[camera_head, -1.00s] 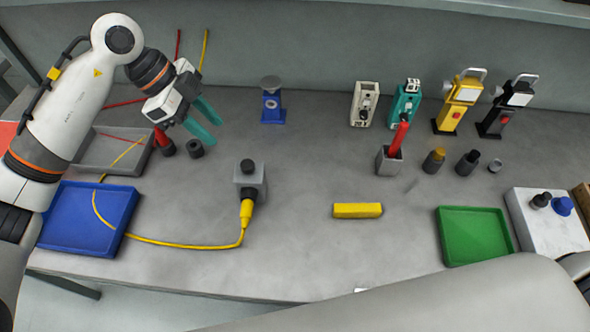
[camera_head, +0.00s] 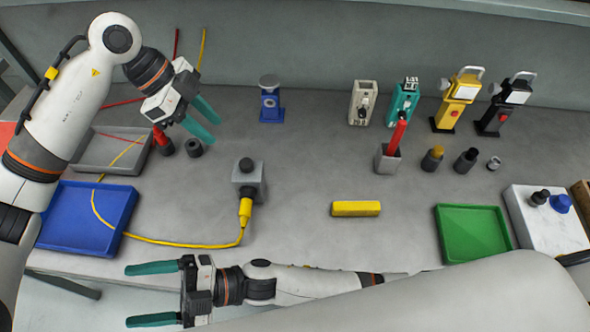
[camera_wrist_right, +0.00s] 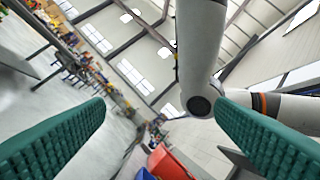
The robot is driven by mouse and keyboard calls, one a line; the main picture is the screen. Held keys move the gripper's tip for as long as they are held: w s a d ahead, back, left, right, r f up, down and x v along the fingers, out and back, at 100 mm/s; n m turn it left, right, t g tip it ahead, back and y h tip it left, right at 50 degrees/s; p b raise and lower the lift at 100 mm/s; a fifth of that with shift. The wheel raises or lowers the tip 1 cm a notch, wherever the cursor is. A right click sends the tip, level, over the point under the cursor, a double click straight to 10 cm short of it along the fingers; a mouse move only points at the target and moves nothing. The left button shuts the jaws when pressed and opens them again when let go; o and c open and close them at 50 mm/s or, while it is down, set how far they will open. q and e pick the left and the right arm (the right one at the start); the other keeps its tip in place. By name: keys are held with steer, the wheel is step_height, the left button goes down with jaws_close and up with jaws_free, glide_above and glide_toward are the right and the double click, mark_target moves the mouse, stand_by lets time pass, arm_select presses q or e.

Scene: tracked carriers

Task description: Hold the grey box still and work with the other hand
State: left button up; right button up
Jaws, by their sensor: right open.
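The grey box (camera_head: 248,181) stands upright left of the middle of the table, with a black knob (camera_head: 246,165) on top. A yellow plug (camera_head: 245,210) sits at its front side, and a yellow cable (camera_head: 190,246) runs from it to the left. My left gripper (camera_head: 208,122) is above the table, up and left of the box, with its teal fingers apart and empty. My right gripper (camera_head: 140,294) is at the table's front edge, below and left of the box, fingers pointing left. It is open and empty; its fingers (camera_wrist_right: 160,135) also frame the right wrist view.
A blue tray (camera_head: 66,246) and a grey tray (camera_head: 85,160) lie left. A yellow bar (camera_head: 356,209) and green tray (camera_head: 474,234) lie right. A grey holder (camera_head: 386,163) contains a red item. Several devices stand at the back. The table around the box is mostly clear.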

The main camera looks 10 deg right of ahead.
steer(key=w+d, duration=0.5)
steer(key=d, duration=0.1)
steer(key=w+d+h, duration=0.1)
steer(key=w+d, duration=0.4)
steer(key=d, duration=0.1)
steer(key=w+d+m+h, duration=0.1)
steer(key=w+d, duration=0.4)
steer(key=shift+w+d+r+g, duration=0.3)
steer(key=shift+d+r, duration=0.1)
steer(key=w+d+f+m+t+h, duration=0.2)
steer(key=w+d+f+m+t, duration=0.1)
steer(key=d+m, duration=0.35)
steer(key=m+t+h, duration=0.2)
steer(key=m+t, duration=0.1)
steer(key=m, duration=0.3)
glide_toward(239, 170)
steer(key=shift+v, duration=0.9)
steer(key=shift+w+f, duration=0.1)
steer(key=shift+f, duration=0.25)
steer(key=x, duration=1.1)
steer(key=shift+a+r, duration=0.15)
steer(key=shift+a, duration=0.25)
